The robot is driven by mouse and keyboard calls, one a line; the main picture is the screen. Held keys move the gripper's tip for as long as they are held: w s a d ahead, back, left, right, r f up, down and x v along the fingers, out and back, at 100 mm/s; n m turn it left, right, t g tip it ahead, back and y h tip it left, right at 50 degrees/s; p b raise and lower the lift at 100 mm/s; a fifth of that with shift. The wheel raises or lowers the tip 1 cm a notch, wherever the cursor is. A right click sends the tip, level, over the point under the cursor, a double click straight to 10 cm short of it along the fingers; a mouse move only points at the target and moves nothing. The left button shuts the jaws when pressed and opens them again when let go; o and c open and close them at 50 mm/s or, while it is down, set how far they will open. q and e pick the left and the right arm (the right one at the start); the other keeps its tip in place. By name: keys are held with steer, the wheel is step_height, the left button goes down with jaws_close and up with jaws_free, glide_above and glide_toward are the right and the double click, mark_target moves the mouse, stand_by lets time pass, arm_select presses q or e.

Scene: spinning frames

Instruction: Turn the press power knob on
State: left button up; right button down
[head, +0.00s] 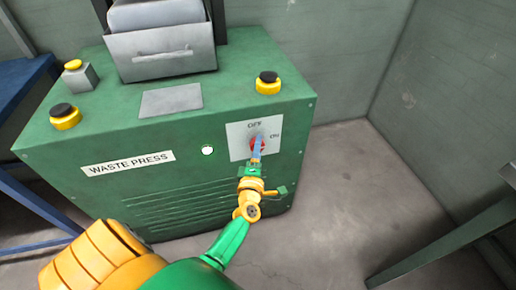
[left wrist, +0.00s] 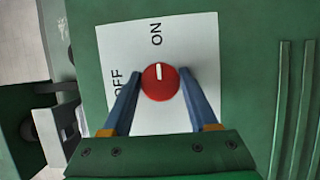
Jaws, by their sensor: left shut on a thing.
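The red power knob (left wrist: 160,86) sits on a white plate (left wrist: 190,45) marked OFF and ON. In the left wrist view its white pointer line is directed at the word ON. In the head view the plate (head: 237,137) is on the right of the green waste press's front (head: 130,205), and the knob is mostly hidden by my gripper. My left gripper (head: 257,143) is at the knob, and its two blue fingers (left wrist: 160,78) are shut on it, one on each side. My right gripper is not in view.
Yellow-and-black buttons (head: 267,82) and (head: 65,116) stand on the press top, with a grey box with a yellow button (head: 78,75) and a grey handled drawer (head: 160,52). A white round spot (head: 207,150) is left of the plate.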

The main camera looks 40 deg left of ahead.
arm_select(q)
steer(key=o, duration=1.4)
steer(key=shift+c, duration=0.2)
steer(key=v, duration=0.7)
steer(key=shift+p, duration=0.4)
